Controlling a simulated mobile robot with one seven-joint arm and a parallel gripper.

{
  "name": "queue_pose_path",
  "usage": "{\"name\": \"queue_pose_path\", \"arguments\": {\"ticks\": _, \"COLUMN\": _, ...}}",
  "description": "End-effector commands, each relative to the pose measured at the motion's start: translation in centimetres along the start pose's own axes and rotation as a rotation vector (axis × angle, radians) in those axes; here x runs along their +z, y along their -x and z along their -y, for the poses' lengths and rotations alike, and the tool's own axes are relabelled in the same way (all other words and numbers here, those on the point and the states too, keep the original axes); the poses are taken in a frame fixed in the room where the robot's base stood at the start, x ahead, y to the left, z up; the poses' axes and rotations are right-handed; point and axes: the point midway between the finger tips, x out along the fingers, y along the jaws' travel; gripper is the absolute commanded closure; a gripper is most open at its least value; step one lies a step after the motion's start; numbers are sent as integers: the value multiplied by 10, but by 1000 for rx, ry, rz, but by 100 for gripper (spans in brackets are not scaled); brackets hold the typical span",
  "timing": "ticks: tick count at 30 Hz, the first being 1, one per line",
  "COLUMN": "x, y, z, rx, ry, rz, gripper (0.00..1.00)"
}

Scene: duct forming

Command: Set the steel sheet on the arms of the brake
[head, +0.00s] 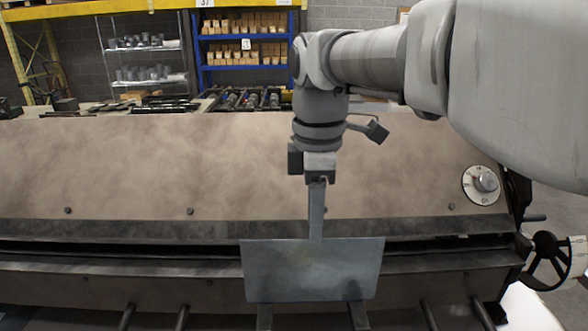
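The steel sheet (312,271) is a thin grey-blue rectangle in front of the brake, with its far edge near the brake's dark slot. My gripper (316,238) points down and its long finger meets the middle of the sheet's far edge; it appears shut on the sheet. The brake (130,165) is a wide machine with a mottled brown cover and a dark front. Several arms stick out toward me at the bottom, including one at the left (127,316) and one at the right (429,315). The sheet overlaps two middle arms (264,318); whether it touches them cannot be told.
A dial (481,184) and a black handwheel (548,261) are at the brake's right end. Behind stand a blue shelf with boxes (245,48), a wire rack (148,60) and a roller conveyor (243,99). The air left of the sheet is clear.

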Motion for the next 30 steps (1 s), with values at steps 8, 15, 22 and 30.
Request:
{"name": "queue_pose_path", "arguments": {"ticks": 8, "x": 0, "y": 70, "z": -1, "rx": 4, "ry": 1, "rz": -1, "gripper": 61}}
{"name": "queue_pose_path", "arguments": {"ticks": 15, "x": 0, "y": 104, "z": -1, "rx": 2, "ry": 1, "rz": 0, "gripper": 61}}
{"name": "queue_pose_path", "arguments": {"ticks": 22, "x": 4, "y": 109, "z": 4, "rx": 15, "ry": -48, "rz": 2, "gripper": 61}}
{"name": "queue_pose_path", "arguments": {"ticks": 30, "x": 29, "y": 82, "z": 32, "rx": 135, "ry": -425, "rz": -18, "gripper": 61}}
